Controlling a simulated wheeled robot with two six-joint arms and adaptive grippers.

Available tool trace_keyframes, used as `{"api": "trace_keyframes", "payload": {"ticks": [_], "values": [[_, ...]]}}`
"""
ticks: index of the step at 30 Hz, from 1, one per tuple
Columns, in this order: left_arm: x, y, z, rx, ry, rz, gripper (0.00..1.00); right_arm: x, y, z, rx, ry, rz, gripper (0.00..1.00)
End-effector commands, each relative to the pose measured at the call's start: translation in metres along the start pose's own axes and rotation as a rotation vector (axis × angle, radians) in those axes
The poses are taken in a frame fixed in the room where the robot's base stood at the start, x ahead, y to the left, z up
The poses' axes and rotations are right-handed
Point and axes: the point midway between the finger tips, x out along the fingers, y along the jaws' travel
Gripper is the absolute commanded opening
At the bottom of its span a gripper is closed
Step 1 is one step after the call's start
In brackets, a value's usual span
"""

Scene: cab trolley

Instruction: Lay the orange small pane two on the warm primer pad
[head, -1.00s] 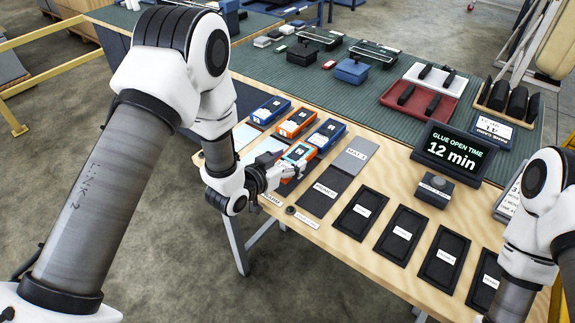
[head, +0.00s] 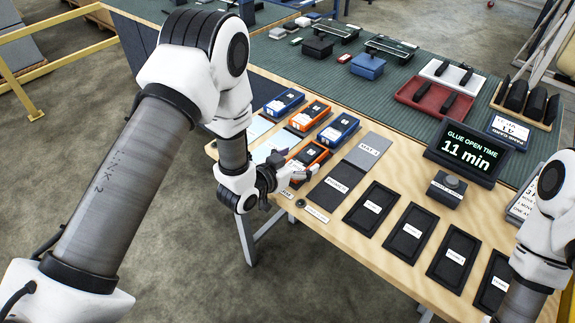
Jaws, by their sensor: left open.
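Two orange-framed cases with dark tops and white labels lie on the wooden bench: one (head: 309,115) farther back, one (head: 310,153) nearer. I cannot tell whether either is small pane two. My left gripper (head: 291,178) is open beside the near edge of the nearer orange case. Its fingers point right, towards a dark pad (head: 339,182) with a white label too small to read surely; this may be the primer pad. I see no pane clearly between the fingers. My right gripper is out of view; only its arm shows at the right.
Blue cases (head: 338,128) flank the orange one at the back. A grey pad (head: 368,151) adjoins the dark pad. Black trays (head: 371,208) line the front edge. A timer sign (head: 468,153) reading 11 min and a dark box (head: 447,189) stand to the right.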

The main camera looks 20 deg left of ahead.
Motion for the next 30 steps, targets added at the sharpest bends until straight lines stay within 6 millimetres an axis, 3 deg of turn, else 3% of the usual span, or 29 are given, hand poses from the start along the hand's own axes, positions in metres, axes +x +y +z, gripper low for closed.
{"api": "trace_keyframes", "payload": {"ticks": [12,16,22,23,26,29,30], "values": [[-0.097,-0.001,0.002,-0.006,-0.002,-0.004,0.89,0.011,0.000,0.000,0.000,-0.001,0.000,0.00],[-0.112,0.000,0.002,-0.004,-0.002,-0.001,0.89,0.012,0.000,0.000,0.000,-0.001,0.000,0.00],[-0.115,0.001,0.009,-0.006,-0.027,0.000,0.89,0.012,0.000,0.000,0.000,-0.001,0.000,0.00],[-0.115,0.002,0.017,-0.012,-0.057,-0.001,0.89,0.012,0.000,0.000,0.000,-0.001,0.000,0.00],[-0.123,0.009,0.079,-0.062,-0.275,-0.015,0.89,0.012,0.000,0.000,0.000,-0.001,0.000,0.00],[-0.157,0.021,0.170,-0.149,-0.616,-0.061,0.89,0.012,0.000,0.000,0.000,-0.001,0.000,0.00],[-0.177,0.026,0.203,-0.188,-0.756,-0.089,0.89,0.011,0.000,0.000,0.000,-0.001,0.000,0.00]]}}
